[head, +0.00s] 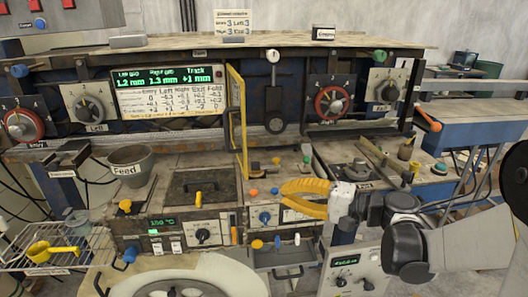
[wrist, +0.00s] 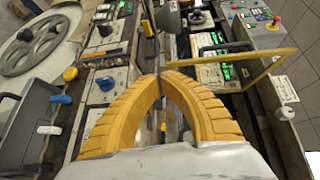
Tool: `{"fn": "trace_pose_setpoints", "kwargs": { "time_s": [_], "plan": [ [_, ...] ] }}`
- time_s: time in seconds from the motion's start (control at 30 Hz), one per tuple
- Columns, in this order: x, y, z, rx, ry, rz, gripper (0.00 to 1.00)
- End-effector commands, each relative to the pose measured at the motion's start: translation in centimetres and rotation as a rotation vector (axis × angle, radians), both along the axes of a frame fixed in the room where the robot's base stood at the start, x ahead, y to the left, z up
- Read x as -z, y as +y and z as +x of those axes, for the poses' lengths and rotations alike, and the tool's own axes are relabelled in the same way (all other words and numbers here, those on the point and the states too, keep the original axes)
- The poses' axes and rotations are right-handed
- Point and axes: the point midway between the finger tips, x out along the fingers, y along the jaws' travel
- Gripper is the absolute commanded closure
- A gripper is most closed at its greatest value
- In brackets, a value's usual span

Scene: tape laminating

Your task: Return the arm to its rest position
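My gripper (head: 284,193) has two curved yellow fingers and hangs over the front right of the machine in the head view, pointing left. In the wrist view my gripper (wrist: 162,76) has its fingertips together, with an empty space between the curved fingers and nothing visibly held. My arm comes in from the right side of the head view, its dark joint and white link low at the right.
The machine panel (head: 170,92) with dials and a display stands behind. A yellow frame (head: 237,120) stands upright left of my gripper. A grey feed cup (head: 131,165), a wire rack (head: 55,248) and an open drawer (head: 285,277) are at the front.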

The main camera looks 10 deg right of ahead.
Motion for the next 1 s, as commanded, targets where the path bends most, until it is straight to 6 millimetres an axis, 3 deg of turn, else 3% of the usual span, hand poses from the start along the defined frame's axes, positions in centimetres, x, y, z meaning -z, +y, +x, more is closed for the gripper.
{"fn": "trace_pose_setpoints", "kwargs": {
  "time_s": [0.13,0.27,0.4,0.6,0.8,1.0],
  "plan": [
    [2.0,2.5,-3.3,-0.002,0.072,-0.270,1.00],
    [4.4,2.6,-7.3,0.000,0.105,-0.569,1.00],
    [6.2,0.6,-11.8,0.000,0.089,-0.895,1.00],
    [7.0,-3.5,-16.4,-0.005,0.004,-1.273,1.00],
    [6.7,-5.8,-18.0,-0.007,-0.057,-1.447,1.00],
    [6.6,-6.0,-18.1,-0.006,-0.063,-1.467,1.00]
  ]
}}
